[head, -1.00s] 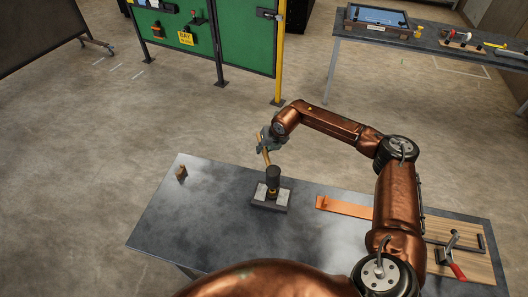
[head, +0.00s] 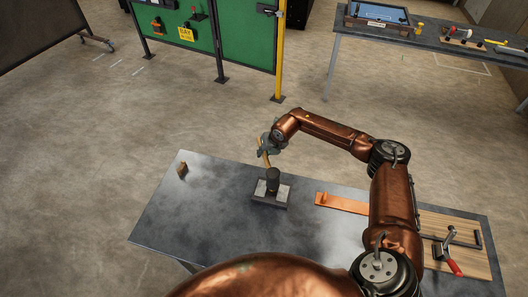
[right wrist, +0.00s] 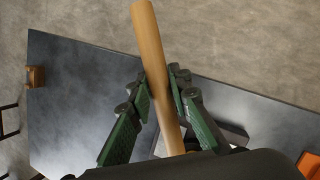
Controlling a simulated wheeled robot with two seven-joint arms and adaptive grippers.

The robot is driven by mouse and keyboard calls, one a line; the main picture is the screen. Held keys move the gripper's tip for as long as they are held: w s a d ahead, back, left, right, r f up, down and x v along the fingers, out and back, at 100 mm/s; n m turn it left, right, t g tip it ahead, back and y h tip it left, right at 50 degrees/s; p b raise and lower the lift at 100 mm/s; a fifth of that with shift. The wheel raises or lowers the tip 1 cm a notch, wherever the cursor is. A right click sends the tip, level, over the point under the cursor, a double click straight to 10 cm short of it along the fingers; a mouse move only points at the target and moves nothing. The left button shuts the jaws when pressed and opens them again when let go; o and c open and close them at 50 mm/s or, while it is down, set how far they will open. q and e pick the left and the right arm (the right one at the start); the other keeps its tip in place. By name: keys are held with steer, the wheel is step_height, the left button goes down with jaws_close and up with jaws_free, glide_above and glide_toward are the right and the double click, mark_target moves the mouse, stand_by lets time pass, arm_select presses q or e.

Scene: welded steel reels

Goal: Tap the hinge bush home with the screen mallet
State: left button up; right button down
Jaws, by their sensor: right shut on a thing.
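The screen mallet has a dark cylindrical head (head: 273,180) and a pale wooden handle (right wrist: 158,70). My right gripper (head: 266,147) is shut on the handle, and in the right wrist view its green-padded fingers (right wrist: 160,105) stand on either side of it. The mallet head is directly over a grey block with a dark base (head: 270,195) on the table; I cannot tell whether they touch. The hinge bush is not visible, perhaps hidden beneath the mallet head. My left gripper is not in view.
The dark steel table (head: 215,215) is largely clear to the left, with a small brown block (head: 182,169) near its far left corner. An orange bracket (head: 340,203) lies right of the block. A wooden board with a red-handled clamp (head: 453,267) is at the right end.

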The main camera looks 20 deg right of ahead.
step_height(320, 180, up, 9)
steer(key=p, duration=0.4)
steer(key=shift+w+f, duration=0.1)
steer(key=shift+f, duration=0.2)
